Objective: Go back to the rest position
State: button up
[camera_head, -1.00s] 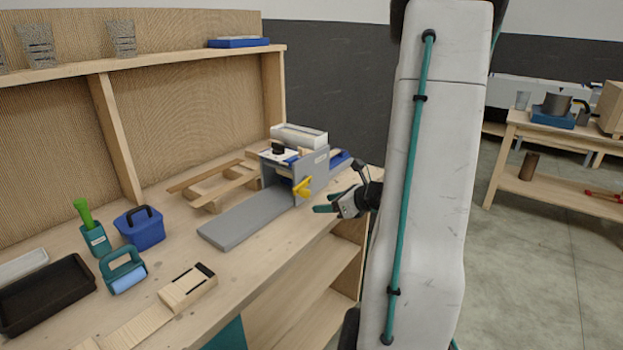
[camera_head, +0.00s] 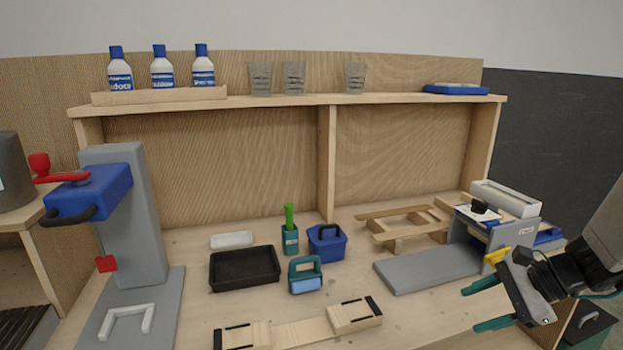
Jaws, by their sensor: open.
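My gripper (camera_head: 482,306) is at the lower right of the head view, with its teal-tipped fingers apart and nothing between them. It points left, in front of the grey machine with a yellow knob (camera_head: 497,255). It appears above the front right part of the wooden bench (camera_head: 420,320). I cannot tell its exact height over the bench. My arm comes in from the right edge of the picture.
A grey and blue press (camera_head: 130,215) with a red handle stands at the left. A black tray (camera_head: 244,268), a blue caddy (camera_head: 326,243), a teal roller (camera_head: 305,275) and a wooden jig (camera_head: 300,328) occupy the middle. Bottles (camera_head: 162,68) and cups (camera_head: 293,78) stand on the shelf.

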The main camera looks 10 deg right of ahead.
jog(key=s+a+r+n+g+h, duration=0.2)
jog(key=s+a+r+n+h, duration=0.1)
jog(key=s+a+r+n, duration=0.2)
jog(key=s+a+r+n+g+h, duration=0.2)
jog(key=s+a+r+n+h, duration=0.2)
jog(key=a+n, duration=0.5)
jog(key=s+r+n, duration=0.1)
jog(key=s+n, duration=0.1)
jog(key=n, duration=0.3)
jog(key=shift+a+r+h, duration=0.3)
jog(key=shift+r, duration=0.1)
